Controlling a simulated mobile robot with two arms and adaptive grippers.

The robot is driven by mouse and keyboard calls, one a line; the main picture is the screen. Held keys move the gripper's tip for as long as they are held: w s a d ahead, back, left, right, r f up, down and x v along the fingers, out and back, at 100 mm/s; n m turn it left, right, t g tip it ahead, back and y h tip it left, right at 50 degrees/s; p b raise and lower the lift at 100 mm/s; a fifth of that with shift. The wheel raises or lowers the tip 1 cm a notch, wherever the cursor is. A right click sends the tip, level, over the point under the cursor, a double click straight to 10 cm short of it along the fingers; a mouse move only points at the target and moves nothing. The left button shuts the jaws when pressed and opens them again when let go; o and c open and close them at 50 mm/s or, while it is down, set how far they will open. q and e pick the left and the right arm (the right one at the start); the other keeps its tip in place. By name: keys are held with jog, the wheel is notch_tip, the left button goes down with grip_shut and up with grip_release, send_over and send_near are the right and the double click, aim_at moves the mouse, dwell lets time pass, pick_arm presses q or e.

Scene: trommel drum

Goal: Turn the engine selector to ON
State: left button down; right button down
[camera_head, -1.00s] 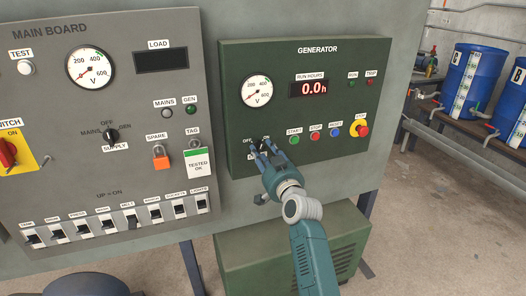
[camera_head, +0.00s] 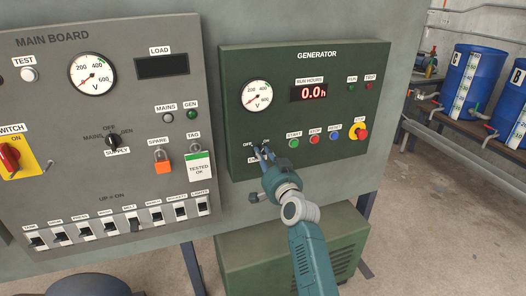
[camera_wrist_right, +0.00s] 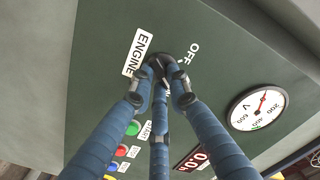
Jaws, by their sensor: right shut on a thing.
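The engine selector (camera_wrist_right: 160,66) is a small dark knob on the green generator panel (camera_head: 235,72), below the voltmeter. In the right wrist view it is mostly hidden between my fingertips, beside the ENGINE label (camera_wrist_right: 139,53) and the OFF label (camera_wrist_right: 194,50). In the head view the OFF label (camera_head: 247,145) and the ON label (camera_head: 266,141) show just above my fingertips. My right gripper (camera_head: 264,152) is shut on the selector. The fingers hide which way the knob points. My left gripper is not in view.
Green START (camera_head: 293,143), red STOP and blue RESET buttons and a red emergency stop (camera_head: 362,130) sit right of the selector. The run-hours display (camera_head: 313,92) reads 0.0h. The grey main board (camera_head: 60,120) stands to the left.

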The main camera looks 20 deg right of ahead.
jog(key=shift+m, duration=1)
jog(key=c, duration=1.7)
grip_release()
jog(key=shift+o, duration=0.2)
jog(key=s, duration=1.2)
jog(key=shift+d, duration=0.25)
jog(key=shift+f, duration=0.1)
